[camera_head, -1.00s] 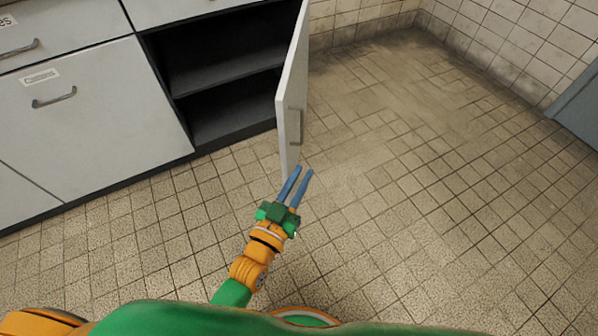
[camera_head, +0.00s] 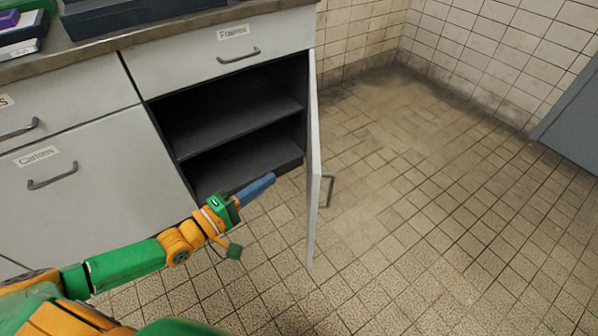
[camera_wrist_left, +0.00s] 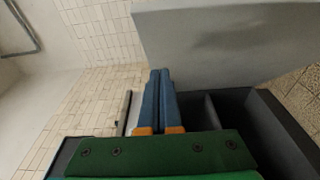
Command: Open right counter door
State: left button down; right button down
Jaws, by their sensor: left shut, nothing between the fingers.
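The right counter door (camera_head: 313,165) stands wide open, swung out from the right edge of the cabinet, with its handle (camera_head: 328,190) on the side facing right. The door's inner face (camera_wrist_left: 230,45) fills the upper right of the left wrist view. My left gripper (camera_head: 270,179) is shut and empty, in front of the open compartment (camera_head: 235,130) and left of the door's inner side. Its closed blue fingers (camera_wrist_left: 160,85) also show in the left wrist view, and I cannot tell whether they touch the door. My right gripper is not in view.
The dark compartment has one shelf (camera_head: 230,122). A drawer (camera_head: 220,50) sits above it and a closed front labelled Cartons (camera_head: 90,190) is to its left. Dark trays lie on the counter top. Tiled floor (camera_head: 430,200) is clear to the right, up to a grey-blue cabinet (camera_head: 570,125).

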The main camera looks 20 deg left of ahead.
aim_at(317, 162)
pick_arm(q)
jog(key=w+d, duration=0.5)
jog(key=d, duration=0.1)
jog(key=shift+w, duration=0.25)
